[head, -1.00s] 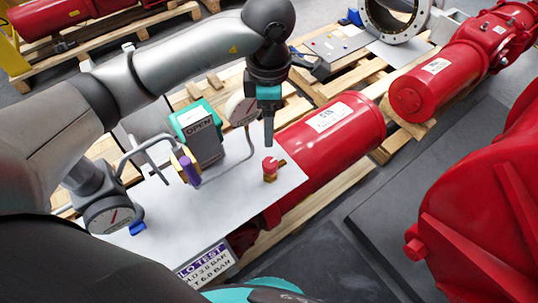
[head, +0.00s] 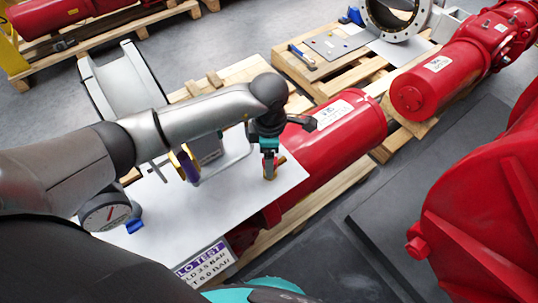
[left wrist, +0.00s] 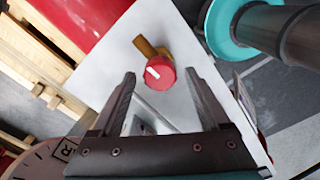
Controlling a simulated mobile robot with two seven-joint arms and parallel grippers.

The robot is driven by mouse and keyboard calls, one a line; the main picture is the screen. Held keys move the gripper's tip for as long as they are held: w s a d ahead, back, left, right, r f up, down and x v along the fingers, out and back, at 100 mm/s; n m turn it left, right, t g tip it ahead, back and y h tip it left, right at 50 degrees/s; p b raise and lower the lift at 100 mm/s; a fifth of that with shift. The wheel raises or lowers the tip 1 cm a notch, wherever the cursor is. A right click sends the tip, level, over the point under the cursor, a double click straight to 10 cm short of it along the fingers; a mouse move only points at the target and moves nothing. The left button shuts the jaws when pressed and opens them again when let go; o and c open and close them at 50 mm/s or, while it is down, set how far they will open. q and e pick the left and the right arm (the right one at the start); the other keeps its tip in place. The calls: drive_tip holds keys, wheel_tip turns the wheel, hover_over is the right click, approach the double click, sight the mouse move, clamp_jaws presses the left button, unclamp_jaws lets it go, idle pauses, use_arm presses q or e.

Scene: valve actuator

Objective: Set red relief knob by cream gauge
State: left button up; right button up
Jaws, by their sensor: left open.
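The red relief knob (left wrist: 161,70) has a white mark and sits on a brass fitting (left wrist: 146,46) on the white plate (left wrist: 190,110). My left gripper (left wrist: 160,76) is open, with the knob between its fingertips in the left wrist view; I cannot tell whether they touch it. In the head view my left gripper (head: 269,158) points down over the brass fitting (head: 270,172) and mostly covers the knob. A cream dial (left wrist: 38,160), probably the cream gauge, is cut off at lower left in the left wrist view; its needle is not readable. My right gripper is not in view.
A large red housing (head: 480,210) is at right.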

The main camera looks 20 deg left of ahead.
use_arm(q)
clamp_jaws()
idle(0.6)
